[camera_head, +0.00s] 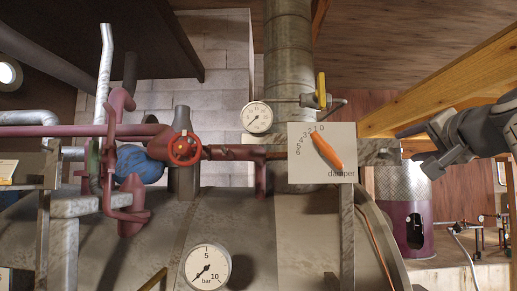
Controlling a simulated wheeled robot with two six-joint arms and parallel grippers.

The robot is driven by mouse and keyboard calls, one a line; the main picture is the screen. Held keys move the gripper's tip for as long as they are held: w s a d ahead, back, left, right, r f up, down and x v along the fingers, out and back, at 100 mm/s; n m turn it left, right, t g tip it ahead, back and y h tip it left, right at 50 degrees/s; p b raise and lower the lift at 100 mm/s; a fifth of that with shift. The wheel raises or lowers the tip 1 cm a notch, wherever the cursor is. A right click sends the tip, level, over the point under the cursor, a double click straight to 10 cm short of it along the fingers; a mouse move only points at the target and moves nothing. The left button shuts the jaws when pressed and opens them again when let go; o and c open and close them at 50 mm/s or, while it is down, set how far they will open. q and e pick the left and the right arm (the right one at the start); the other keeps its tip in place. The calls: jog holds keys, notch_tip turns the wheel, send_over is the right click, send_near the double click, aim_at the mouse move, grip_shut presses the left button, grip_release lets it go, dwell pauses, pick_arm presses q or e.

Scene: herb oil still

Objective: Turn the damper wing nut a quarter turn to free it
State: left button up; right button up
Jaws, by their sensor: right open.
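The damper plate (308,168) is a white square with numbers along an arc and the word "damper" at its lower edge. An orange lever (327,150) slants across it, its upper end near the low numbers and its lower end toward the right. I cannot make out a separate wing nut on the plate or lever. My right gripper (408,147) comes in from the right edge, dark grey, its two fingers spread apart and empty. It is to the right of the plate, apart from the lever. My left gripper is not in view.
A grey metal bracket (380,152) lies between the plate and my right gripper. A wooden beam (450,82) slopes above my right arm. A red valve wheel (184,149), a dial gauge (257,118) and a yellow-handled valve (321,90) stand around the plate. A larger gauge (207,268) is below.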

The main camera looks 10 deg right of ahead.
aim_at(392, 150)
jog(key=p+x, duration=0.3)
jog(key=x, duration=0.4)
jog(key=shift+w+r+p, duration=0.1)
jog(key=shift+w+p, duration=0.15)
jog(key=shift+p, duration=0.1)
jog(key=shift+w+d, duration=0.15)
jog(key=shift+w, duration=0.4)
